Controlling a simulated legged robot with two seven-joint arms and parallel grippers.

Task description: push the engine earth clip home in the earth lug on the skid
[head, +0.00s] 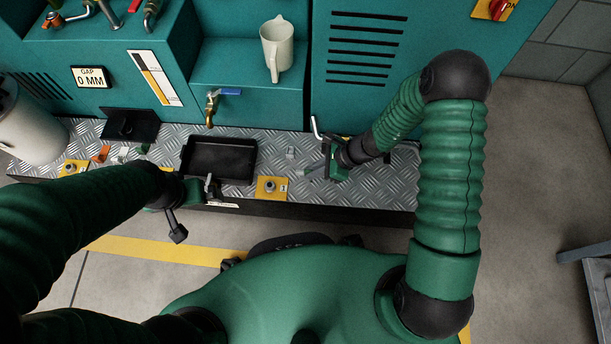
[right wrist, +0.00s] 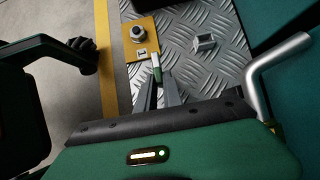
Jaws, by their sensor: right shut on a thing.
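My right gripper (head: 309,171) is low over the tread-plate skid (head: 375,185), its fingers pointing left in the head view.
A yellow plate with a stud (head: 270,188) lies left of the right gripper. A black tray (head: 218,160) stands behind it. A bent silver bar (right wrist: 270,75) rises close beside the right gripper. The teal cabinet (head: 365,60) bounds the skid at the back.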

